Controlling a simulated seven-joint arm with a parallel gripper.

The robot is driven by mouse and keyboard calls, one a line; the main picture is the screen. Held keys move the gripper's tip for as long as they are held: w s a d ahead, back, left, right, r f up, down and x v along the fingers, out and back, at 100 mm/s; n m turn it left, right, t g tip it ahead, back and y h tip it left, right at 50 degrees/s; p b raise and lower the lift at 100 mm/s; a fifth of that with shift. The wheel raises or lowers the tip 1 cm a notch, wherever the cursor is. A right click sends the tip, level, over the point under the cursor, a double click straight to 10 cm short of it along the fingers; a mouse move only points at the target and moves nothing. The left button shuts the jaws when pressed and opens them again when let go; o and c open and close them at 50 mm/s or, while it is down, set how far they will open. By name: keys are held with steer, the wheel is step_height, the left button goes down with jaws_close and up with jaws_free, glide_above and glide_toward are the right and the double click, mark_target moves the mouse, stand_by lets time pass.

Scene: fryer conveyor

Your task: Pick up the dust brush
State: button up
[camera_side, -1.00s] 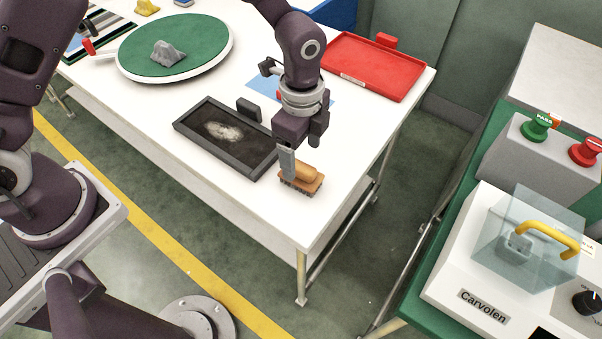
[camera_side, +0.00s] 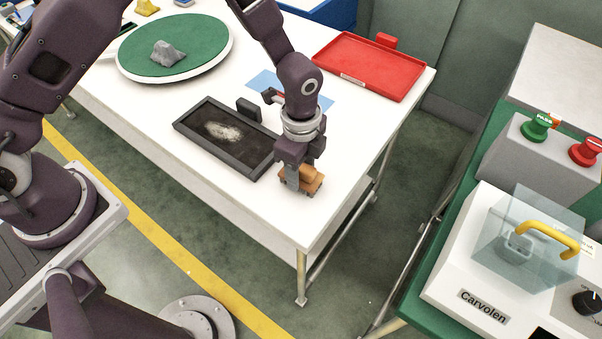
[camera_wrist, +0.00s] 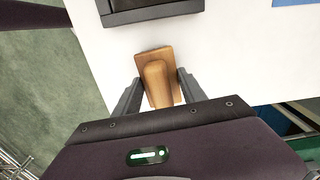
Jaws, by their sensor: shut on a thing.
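The dust brush (camera_side: 313,184) has an orange-brown wooden handle and block. It is at the front right corner of the white table, at or very near the tabletop. My gripper (camera_side: 303,181) is down around it and shut on its handle. In the wrist view the brush (camera_wrist: 156,68) lies between the two fingers of my gripper (camera_wrist: 157,88), with the block's far end showing beyond them. The bristles are mostly hidden, and I cannot tell whether they touch the table.
A dark tray (camera_side: 187,125) with pale dust lies just left of the gripper on the white table (camera_side: 240,205). A red tray (camera_side: 372,62) is at the back right. A green turntable (camera_side: 200,35) holds a grey lump (camera_side: 168,53). The table's edges are close to the brush.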

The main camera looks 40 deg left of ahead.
step_height(320, 180, up, 10)
steer(key=shift+r, duration=0.1)
stand_by(0.4)
